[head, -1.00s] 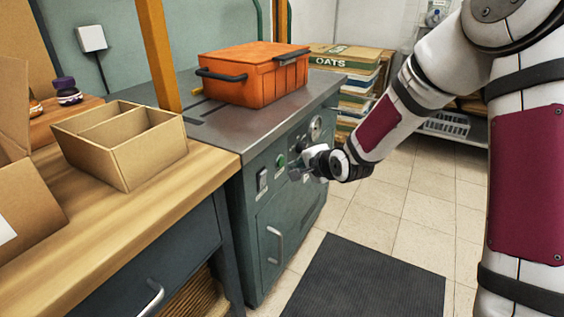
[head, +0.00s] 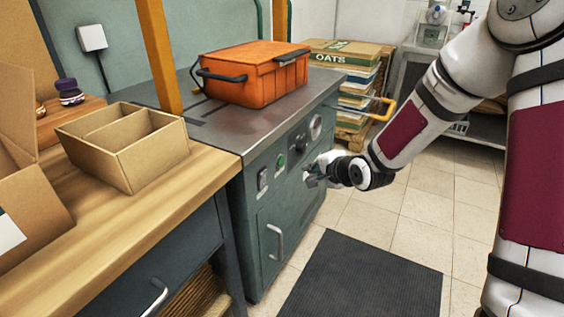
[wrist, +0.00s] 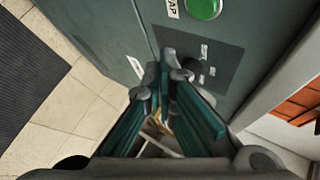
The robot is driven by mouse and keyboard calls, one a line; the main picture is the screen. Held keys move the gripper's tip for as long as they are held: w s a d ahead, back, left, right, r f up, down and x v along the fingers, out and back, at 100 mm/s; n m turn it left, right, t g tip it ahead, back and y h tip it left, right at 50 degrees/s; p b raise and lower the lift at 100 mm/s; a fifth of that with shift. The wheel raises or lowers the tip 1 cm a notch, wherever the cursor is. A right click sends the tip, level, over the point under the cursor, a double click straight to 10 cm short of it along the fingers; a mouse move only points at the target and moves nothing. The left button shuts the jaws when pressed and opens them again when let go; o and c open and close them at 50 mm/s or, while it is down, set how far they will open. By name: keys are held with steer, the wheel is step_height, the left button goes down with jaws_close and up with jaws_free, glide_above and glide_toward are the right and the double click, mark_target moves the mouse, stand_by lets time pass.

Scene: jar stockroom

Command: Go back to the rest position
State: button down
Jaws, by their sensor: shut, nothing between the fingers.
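My gripper (head: 314,181) is in front of the green cabinet (head: 262,229), near its control panel in the head view. In the wrist view my gripper (wrist: 167,70) shows its two green fingers closed together at the tips, with nothing between them. The tips overlap the dark panel beside a black knob (wrist: 192,68). I cannot tell whether they touch the panel. A green button (wrist: 204,7) lies above; it also shows in the head view (head: 281,160).
An orange crate (head: 262,85) stands on the cabinet's metal top. A divided cardboard box (head: 125,150) sits on the wooden bench (head: 150,215) at left. A dark mat (head: 365,280) lies on open tiled floor.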

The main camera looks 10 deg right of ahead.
steer(key=s+d+r+n+g+h, duration=0.25)
steer(key=s+r, duration=0.25)
steer(key=s, duration=0.6)
steer(key=s+d+r+n+g+h, duration=0.1)
steer(key=s+r+n+g, duration=0.25)
steer(key=s, duration=0.65)
steer(key=s+d+r+n+g+h, duration=0.25)
steer(key=s+r, duration=0.25)
steer(key=s, duration=0.6)
steer(key=s+a+r+n+g+y, duration=0.1)
steer(key=s+n, duration=0.1)
steer(key=s, duration=0.6)
steer(key=s+a+r+n+g+y, duration=0.1)
steer(key=s+a+n, duration=0.1)
steer(key=s, duration=0.6)
step_height(320, 180, up, 32)
steer(key=t+p, duration=0.3)
steer(key=p, duration=2.7)
steer(key=shift+w+d+t+p, duration=0.2)
steer(key=shift+d+t+p, duration=0.1)
steer(key=shift+t+p, duration=0.1)
